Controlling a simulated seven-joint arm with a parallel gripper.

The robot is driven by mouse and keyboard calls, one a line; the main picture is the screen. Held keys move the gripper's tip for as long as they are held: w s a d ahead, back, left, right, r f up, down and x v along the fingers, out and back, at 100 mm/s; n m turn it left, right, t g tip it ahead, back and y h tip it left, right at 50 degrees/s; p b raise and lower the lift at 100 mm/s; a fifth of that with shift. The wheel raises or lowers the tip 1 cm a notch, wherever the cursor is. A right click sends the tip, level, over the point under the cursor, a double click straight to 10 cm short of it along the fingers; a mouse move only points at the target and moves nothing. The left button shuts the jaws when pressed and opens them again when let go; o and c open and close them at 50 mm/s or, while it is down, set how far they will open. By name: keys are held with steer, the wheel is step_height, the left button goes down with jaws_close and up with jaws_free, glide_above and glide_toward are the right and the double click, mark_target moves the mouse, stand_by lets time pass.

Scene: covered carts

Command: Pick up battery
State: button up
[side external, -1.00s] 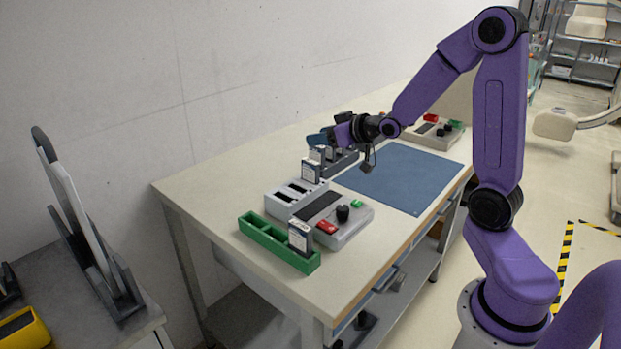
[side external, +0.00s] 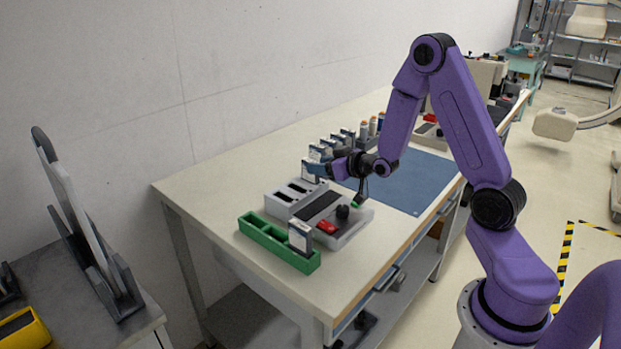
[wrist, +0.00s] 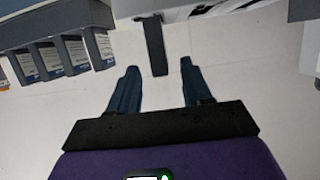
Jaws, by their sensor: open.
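Several batteries with pale labels stand in a dark rack (side external: 346,148) along the back of the bench; in the wrist view they show as a row of batteries (wrist: 48,60) at upper left. One battery (side external: 306,174) stands apart from them, just behind the grey charger (side external: 284,209). A dark upright bar (wrist: 155,45), probably this battery seen from above, lies ahead of and between my fingertips. My gripper (wrist: 157,66) is open, and it also shows in the side view (side external: 322,167) close to that battery. I cannot tell whether they touch. Another battery (side external: 300,237) stands in the green tray (side external: 262,237).
A blue mat (side external: 405,183) covers the bench to the right. Orange-topped cylinders (side external: 364,128) stand behind my wrist. The front left of the bench is clear.

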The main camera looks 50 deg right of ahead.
mark_target(303, 165)
steer(key=shift+x, duration=3.15)
jaws_close()
